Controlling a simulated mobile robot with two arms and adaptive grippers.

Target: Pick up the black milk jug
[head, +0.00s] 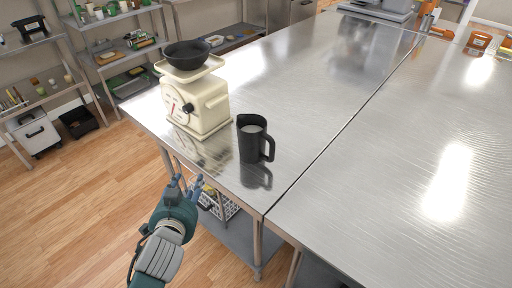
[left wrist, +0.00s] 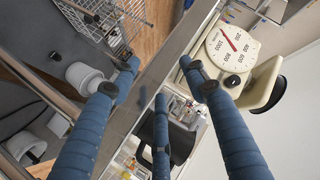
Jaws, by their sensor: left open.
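The black milk jug (head: 254,140) stands upright on the steel table near its front left corner, with its handle to the right and pale contents showing inside. My left gripper (head: 188,184) is in front of the table edge, to the left of the jug and nearer to me, apart from it. It is open and empty; its spread blue fingers (left wrist: 160,90) show in the left wrist view. A dark shape behind the lower finger there is partly hidden, and I cannot tell whether it is the jug. My right gripper is not in view.
A cream kitchen scale (head: 198,103) with a black bowl (head: 187,54) stands left of the jug; its dial (left wrist: 231,48) shows in the left wrist view. A wire basket (head: 218,203) sits below the tabletop. The steel table (head: 310,75) is clear behind the jug.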

